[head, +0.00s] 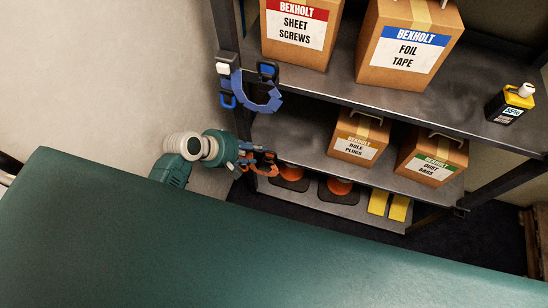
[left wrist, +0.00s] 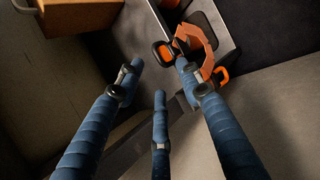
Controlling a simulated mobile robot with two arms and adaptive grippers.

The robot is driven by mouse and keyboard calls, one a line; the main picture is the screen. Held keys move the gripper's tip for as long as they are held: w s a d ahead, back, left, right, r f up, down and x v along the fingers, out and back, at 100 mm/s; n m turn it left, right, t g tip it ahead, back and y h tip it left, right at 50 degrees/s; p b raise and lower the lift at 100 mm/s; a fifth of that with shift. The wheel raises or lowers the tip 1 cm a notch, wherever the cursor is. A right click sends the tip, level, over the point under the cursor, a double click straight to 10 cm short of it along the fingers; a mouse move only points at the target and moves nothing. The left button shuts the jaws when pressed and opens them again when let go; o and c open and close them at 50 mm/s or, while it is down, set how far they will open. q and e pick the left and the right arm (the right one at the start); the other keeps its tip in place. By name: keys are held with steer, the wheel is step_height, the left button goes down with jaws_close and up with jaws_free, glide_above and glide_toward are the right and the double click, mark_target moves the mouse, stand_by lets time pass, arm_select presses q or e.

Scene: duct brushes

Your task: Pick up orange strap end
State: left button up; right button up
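The orange strap (head: 266,169) hangs in a curve at the shelf's left post, by the lower board. In the left wrist view its curved band (left wrist: 194,42) shows at the top, with a black-and-orange end (left wrist: 164,51) on its left and an orange loop (left wrist: 222,76) on its right. My left gripper (head: 262,156) is right at the strap in the head view. In the left wrist view the gripper (left wrist: 160,68) has its blue fingers spread with nothing between them. The right fingertip overlaps the strap; I cannot tell if they touch. My right gripper is not in view.
A blue strap (head: 262,100) hangs on the same post above. The shelf holds cardboard boxes (head: 400,52) and a black-and-yellow bottle (head: 511,103). Orange items on dark bases (head: 340,188) and yellow blocks (head: 398,208) are at the bottom. A green surface (head: 200,245) fills the foreground.

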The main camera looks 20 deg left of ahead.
mark_target(270, 157)
arm_select(q)
steer(key=x, duration=0.8)
steer(key=shift+w+d+r+b, duration=0.1)
steer(key=shift+w+d+b, duration=0.2)
steer(key=shift+d+b, duration=0.1)
jaws_close()
